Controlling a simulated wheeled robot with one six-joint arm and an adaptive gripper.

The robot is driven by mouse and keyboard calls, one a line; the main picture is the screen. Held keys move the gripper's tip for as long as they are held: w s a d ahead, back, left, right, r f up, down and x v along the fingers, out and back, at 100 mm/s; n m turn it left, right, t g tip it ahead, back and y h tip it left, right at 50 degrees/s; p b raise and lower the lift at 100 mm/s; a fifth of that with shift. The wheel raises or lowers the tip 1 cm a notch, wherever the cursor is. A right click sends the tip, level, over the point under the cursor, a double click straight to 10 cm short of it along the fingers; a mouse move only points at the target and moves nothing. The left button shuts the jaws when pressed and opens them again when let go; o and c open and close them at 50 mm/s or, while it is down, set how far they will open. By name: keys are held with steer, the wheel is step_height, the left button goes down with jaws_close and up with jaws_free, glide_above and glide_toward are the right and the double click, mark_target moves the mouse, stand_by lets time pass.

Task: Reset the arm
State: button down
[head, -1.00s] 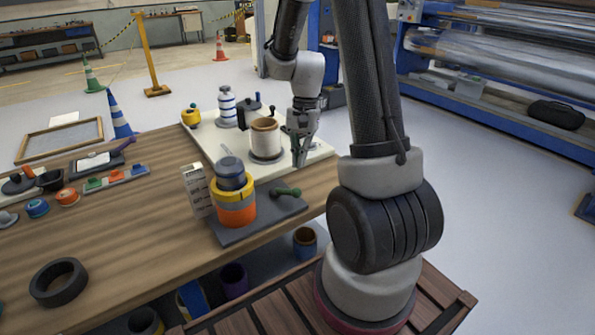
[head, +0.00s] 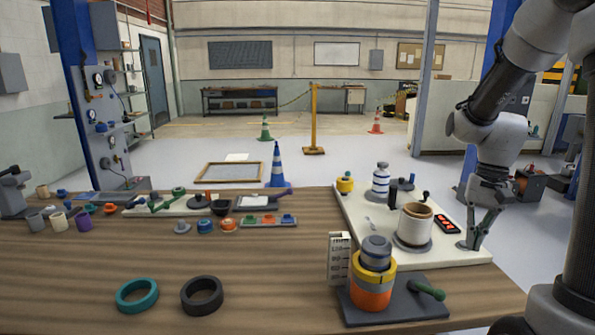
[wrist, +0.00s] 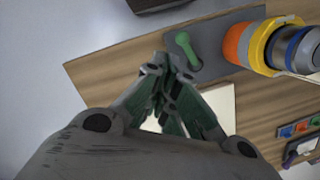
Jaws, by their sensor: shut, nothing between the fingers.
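My gripper (head: 478,228) hangs at the right of the head view, beside the right part of the white board (head: 455,257). Its fingers point down and a cream spool (head: 414,226) stands on the board to its left. In the wrist view my gripper (wrist: 172,95) has its fingers together and holds nothing. My arm rises from it at the right edge of the head view. Whether the fingertips touch the board cannot be told.
An orange, yellow and blue stack (head: 373,275) stands on a grey plate (head: 397,306) with a green-knobbed handle (head: 427,290). A scale card (head: 340,258) is beside it. Two rings, teal (head: 137,296) and black (head: 202,295), lie on the open left front of the wooden table (head: 90,270).

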steer(key=s+a+r+n+t, duration=0.2)
steer(key=s+r+n+t, duration=0.1)
steer(key=s+r, duration=0.3)
steer(key=s+a+r+n+t+h, duration=0.1)
steer(key=s+a+r+n+t, duration=0.1)
steer(key=s+r, duration=0.4)
steer(key=shift+s+a+n+t+h, duration=0.35)
steer(key=shift+s+n+t, duration=0.25)
steer(key=shift+s, duration=0.2)
